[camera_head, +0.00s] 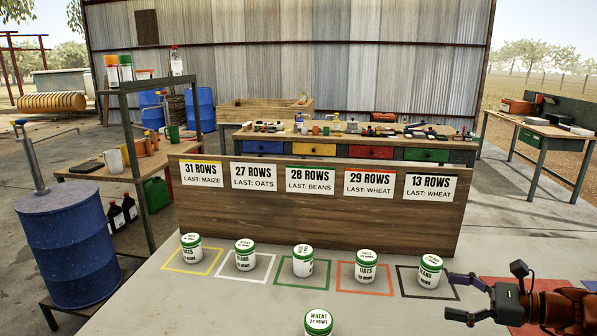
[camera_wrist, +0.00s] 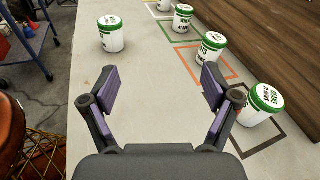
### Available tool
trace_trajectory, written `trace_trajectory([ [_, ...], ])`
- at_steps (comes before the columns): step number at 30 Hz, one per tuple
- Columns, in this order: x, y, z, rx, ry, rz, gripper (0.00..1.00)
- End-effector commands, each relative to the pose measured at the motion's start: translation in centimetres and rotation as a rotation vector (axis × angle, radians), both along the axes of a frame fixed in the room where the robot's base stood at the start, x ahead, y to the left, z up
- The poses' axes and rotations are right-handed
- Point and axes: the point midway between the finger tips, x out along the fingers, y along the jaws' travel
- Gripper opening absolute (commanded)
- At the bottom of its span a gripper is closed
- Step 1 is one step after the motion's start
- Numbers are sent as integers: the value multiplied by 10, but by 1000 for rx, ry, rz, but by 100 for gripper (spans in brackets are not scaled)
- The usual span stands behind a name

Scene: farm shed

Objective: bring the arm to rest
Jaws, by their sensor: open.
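My gripper (camera_head: 453,297) is open and empty at the right of the bench in the head view, just right of the black-outlined square (camera_head: 452,296). In the wrist view its two fingers (camera_wrist: 160,88) stand wide apart with only bare bench between them. A white jar with a green lid (camera_head: 429,271) stands in the black square, close to my gripper but apart from it. In the wrist view this jar (camera_wrist: 262,105) is just right of the right finger.
Similar jars stand in the yellow (camera_head: 191,248), white (camera_head: 245,255), green (camera_head: 303,262) and orange (camera_head: 366,267) squares. A jar marked wheat, 27 rows (camera_head: 318,324) stands apart at the front. A wooden board (camera_head: 320,222) with row signs rises behind.

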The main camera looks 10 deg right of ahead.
Motion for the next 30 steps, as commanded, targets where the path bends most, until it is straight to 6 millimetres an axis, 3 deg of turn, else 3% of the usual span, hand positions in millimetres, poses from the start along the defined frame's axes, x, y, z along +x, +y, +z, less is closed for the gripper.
trace_trajectory([
  [5,-12,76,-14,-145,-10,203,87],
  [9,-38,136,-29,-291,-37,403,87],
  [15,-87,198,-56,-498,-92,684,87],
  [18,-116,219,-70,-597,-127,823,87],
  [23,-161,237,-92,-753,-195,1045,87],
  [30,-222,235,-123,-979,-315,1363,87],
])
